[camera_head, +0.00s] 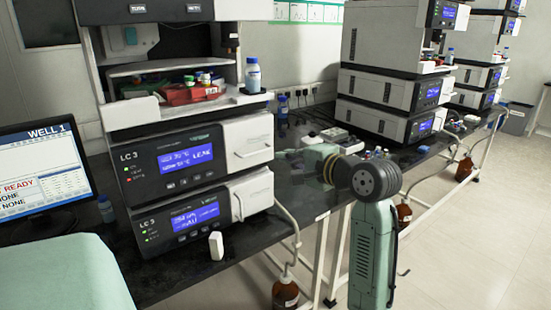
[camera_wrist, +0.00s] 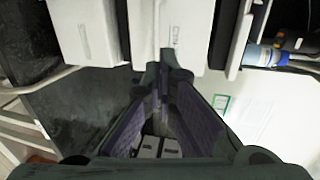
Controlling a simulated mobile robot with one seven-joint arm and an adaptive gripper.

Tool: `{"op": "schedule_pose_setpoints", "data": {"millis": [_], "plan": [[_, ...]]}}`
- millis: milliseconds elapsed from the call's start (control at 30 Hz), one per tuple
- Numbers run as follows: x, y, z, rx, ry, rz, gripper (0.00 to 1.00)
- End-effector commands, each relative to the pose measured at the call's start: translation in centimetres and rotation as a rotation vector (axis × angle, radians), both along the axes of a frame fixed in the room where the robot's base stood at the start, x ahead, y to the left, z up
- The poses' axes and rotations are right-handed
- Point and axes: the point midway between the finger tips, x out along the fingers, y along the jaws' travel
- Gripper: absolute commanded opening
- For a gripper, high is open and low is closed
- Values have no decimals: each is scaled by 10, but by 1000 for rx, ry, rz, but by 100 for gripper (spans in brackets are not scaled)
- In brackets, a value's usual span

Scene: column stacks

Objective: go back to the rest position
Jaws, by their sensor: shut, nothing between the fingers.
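My gripper (camera_wrist: 167,68) points up the wrist view, its dark fingertips together and nothing seen between them. White instrument fronts (camera_wrist: 83,30) lie beyond the fingertips; I cannot tell whether they touch. In the head view my arm reaches left over the bench, right of the near LC 3 column stack (camera_head: 247,140); my fingertips cannot be made out there. The stack has an open bay with a red tray (camera_head: 190,94) and several small vials. A blue-capped bottle (camera_head: 253,75) stands on the ledge by it.
A monitor (camera_head: 45,170) stands at the left. A small white block (camera_head: 216,245) stands on the dark bench (camera_head: 185,277). More stacks (camera_head: 390,90) stand farther back along the bench. Brown bottles (camera_head: 285,292) with tubes are below the bench edge. The floor (camera_head: 470,220) at right is clear.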

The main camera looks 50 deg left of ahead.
Motion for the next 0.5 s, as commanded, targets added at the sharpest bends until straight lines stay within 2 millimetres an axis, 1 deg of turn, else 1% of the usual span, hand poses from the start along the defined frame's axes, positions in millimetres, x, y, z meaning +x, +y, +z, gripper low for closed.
{"op": "schedule_pose_setpoints", "data": {"millis": [33,200,333,500], "plan": [[0,-11,0,3,-4,-2,0],[-2,-36,7,1,-1,-1,0],[-3,-45,9,0,-2,0,0],[-4,-48,11,0,-1,1,0]]}}
